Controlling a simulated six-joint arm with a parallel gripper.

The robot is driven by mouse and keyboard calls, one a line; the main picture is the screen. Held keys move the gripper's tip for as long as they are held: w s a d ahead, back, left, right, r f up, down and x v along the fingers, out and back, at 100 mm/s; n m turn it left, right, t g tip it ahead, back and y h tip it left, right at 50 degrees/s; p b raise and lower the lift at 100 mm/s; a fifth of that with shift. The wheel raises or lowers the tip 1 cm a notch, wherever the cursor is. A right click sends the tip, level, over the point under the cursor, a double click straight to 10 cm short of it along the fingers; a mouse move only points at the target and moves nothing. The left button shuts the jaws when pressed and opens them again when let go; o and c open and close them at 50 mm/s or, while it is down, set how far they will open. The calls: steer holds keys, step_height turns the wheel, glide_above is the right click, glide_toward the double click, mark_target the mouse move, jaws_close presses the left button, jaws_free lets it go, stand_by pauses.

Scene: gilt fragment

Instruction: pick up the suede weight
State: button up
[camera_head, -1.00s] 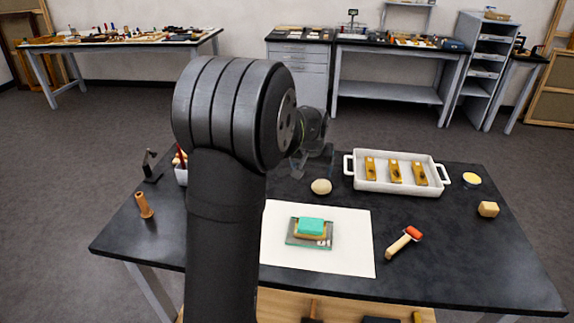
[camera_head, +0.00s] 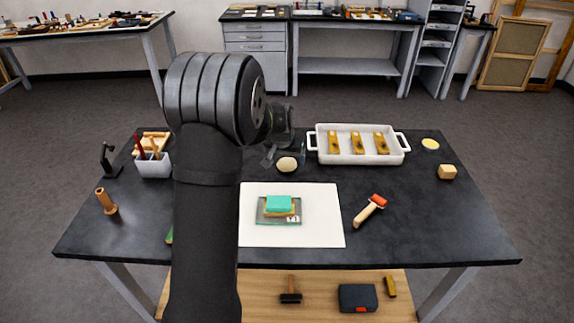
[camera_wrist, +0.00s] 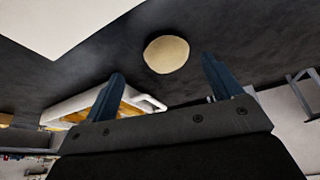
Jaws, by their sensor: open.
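A cream, rounded, pouch-like thing, which I take for the suede weight (camera_head: 287,164), lies on the dark tabletop behind the white sheet. It also shows in the wrist view (camera_wrist: 166,55), near the top middle. My gripper (camera_head: 285,154) is open and empty, close to the weight. In the wrist view my two blue-grey fingers (camera_wrist: 163,68) point toward the weight, one on each side of its line. The weight appears beyond the fingertips, not between them. The gap between them is hard to judge.
A white tray (camera_head: 315,144) with several brass-coloured pieces stands just right of the weight. The white sheet (camera_head: 320,225) carries a turquoise-topped block (camera_head: 279,203). A red-ended roller (camera_head: 370,210), tan block (camera_head: 446,172) and yellow-topped dish (camera_head: 430,144) lie right. A white holder (camera_head: 153,165) stands left.

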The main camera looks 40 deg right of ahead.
mark_target(286, 163)
steer(key=shift+w+x, duration=0.2)
steer(key=shift+x, duration=1.15)
steer(key=shift+w+x, duration=0.2)
steer(key=shift+x, duration=1.15)
steer(key=shift+r, duration=0.1)
steer(key=c, duration=1.1)
steer(key=shift+c, duration=0.5)
steer(key=shift+r, duration=0.2)
